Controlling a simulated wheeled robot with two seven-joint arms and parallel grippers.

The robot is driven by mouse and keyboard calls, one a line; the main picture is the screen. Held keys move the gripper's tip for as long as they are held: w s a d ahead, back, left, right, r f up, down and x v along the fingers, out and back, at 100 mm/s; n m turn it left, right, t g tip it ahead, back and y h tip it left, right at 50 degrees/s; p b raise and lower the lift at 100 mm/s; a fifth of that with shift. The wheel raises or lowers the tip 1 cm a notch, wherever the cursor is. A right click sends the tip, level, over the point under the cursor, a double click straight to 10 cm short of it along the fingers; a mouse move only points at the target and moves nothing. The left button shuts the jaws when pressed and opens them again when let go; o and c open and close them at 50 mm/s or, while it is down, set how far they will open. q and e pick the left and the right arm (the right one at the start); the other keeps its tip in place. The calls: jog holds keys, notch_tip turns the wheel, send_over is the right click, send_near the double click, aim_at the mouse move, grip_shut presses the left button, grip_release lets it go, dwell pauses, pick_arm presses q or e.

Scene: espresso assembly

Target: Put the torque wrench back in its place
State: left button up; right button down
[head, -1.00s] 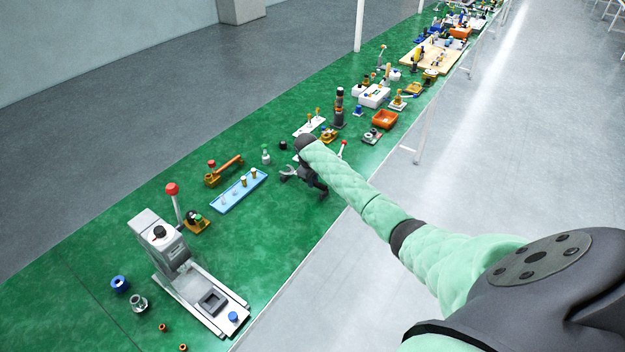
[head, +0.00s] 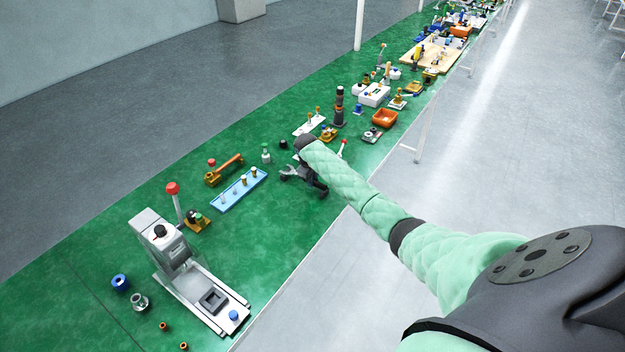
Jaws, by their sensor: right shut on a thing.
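My right gripper (head: 318,187) is dark and small in the head view, over the green table near its front edge. It is shut on what looks like the torque wrench (head: 289,173). A grey open-ended head sticks out to the left of the gripper. The rest of the wrench and the grip on it are mostly hidden by my gripper and forearm. I cannot tell whether the wrench touches the table. My left gripper is not in view.
A blue tray (head: 224,202) with small parts and an orange bar on a stand (head: 229,166) lie left of the gripper. A grey press (head: 172,248) stands at the front left. An orange bin (head: 384,118) and white blocks stand farther back. Green table is clear before the gripper.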

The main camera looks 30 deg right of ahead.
jog(key=shift+f, duration=0.35)
jog(key=c, duration=1.2)
grip_release()
jog(key=shift+o, duration=0.2)
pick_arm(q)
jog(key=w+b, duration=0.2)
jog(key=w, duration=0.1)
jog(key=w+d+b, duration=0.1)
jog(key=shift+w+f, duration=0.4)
pick_arm(e)
notch_tip(320, 180, up, 8)
jog(key=a, duration=0.1)
jog(key=shift+s+a+f, duration=0.2)
jog(key=shift+s, duration=0.1)
